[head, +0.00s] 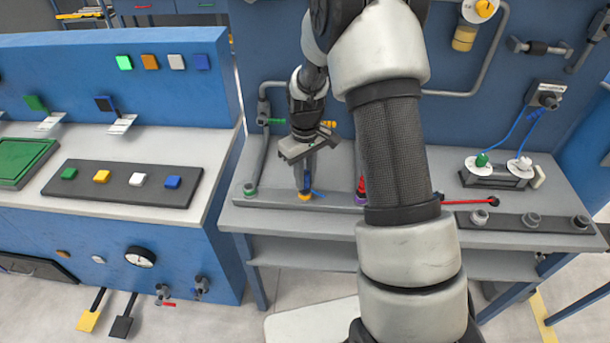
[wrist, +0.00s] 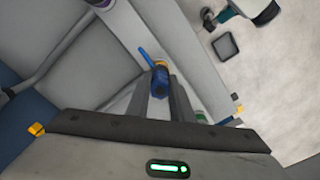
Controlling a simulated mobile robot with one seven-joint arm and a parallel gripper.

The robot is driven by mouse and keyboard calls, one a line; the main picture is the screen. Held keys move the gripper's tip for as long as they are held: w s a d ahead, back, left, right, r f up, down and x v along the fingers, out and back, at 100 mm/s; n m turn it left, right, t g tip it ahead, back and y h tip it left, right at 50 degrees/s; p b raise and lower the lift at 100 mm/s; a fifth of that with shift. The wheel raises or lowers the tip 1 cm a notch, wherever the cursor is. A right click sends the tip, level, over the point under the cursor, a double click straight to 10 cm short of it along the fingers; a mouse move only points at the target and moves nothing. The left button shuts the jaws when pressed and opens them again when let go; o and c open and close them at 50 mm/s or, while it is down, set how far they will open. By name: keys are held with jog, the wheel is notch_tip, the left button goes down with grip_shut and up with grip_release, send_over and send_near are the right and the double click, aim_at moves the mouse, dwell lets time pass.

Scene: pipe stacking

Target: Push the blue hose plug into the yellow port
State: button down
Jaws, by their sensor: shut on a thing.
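The yellow port (head: 305,196) sits on the grey strip along the front of the workbench. My gripper (head: 305,181) is above it, pointing down. The fingers are shut on the blue hose plug (wrist: 158,80), which shows between the fingertips in the wrist view. A short blue stub (head: 318,193) sticks out to the right at the port. The plug is right over the port and looks in line with it. A bit of the yellow port (wrist: 161,63) shows behind the plug. I cannot tell how deep the plug sits.
A red plug (head: 361,186) stands in the purple port (head: 360,199) to the right. A green port (head: 250,189) is on the left end of the strip. A control console (head: 130,150) stands on the left.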

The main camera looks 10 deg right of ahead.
jog(key=c, duration=1.5)
grip_release()
jog(key=shift+r, duration=0.15)
